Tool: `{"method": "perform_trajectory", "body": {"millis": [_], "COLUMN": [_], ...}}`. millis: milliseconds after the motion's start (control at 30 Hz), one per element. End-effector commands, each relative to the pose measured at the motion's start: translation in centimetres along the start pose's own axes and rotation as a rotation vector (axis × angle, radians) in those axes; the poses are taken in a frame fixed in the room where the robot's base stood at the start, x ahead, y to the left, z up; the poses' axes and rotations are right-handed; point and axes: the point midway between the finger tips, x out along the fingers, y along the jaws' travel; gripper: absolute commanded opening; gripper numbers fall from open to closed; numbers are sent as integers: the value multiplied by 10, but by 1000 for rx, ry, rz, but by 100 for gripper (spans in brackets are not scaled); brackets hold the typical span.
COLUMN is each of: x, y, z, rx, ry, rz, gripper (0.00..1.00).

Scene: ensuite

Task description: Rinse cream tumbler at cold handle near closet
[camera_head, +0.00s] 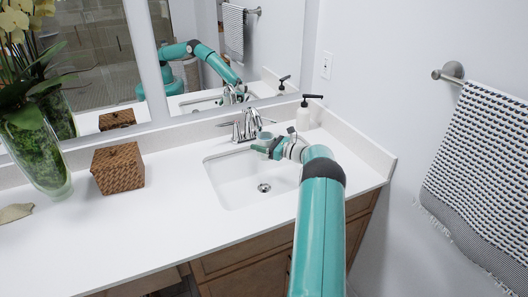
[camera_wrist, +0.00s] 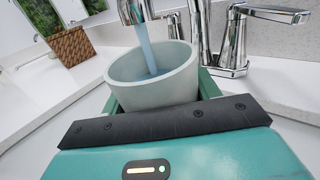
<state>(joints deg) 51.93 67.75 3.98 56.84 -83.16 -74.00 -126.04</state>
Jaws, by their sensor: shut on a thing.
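The cream tumbler (camera_wrist: 125,93) is upright under the spout (camera_wrist: 133,10) in the wrist view, and a blue stream of water (camera_wrist: 149,50) runs into it. My gripper (camera_wrist: 158,100) is shut on the tumbler, with the teal fingers at its sides. In the head view my gripper (camera_head: 262,149) is over the sink (camera_head: 236,185), near the chrome faucet (camera_head: 252,124). A faucet lever handle (camera_wrist: 265,14) shows at the right of the wrist view, and another handle (camera_head: 228,126) is left of the spout in the head view. Which handle is the cold one cannot be told.
A white soap dispenser with a black pump (camera_head: 303,115) stands right of the faucet. A woven basket (camera_head: 118,168) and a glass vase with a plant (camera_head: 40,155) stand on the counter at left. A towel (camera_head: 480,170) hangs at right. The front counter is clear.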

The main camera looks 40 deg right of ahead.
Motion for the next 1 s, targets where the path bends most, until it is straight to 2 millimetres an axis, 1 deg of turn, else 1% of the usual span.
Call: {"method": "perform_trajectory", "body": {"millis": [200, 467, 1000], "x": [-4, -5, -27], "y": [-4, -4, 18], "z": [1, 2, 2], "rx": [-2, -2, -2], "ry": [-2, -2, -1], "rz": [0, 0, 0], "gripper": [30, 30, 30]}}
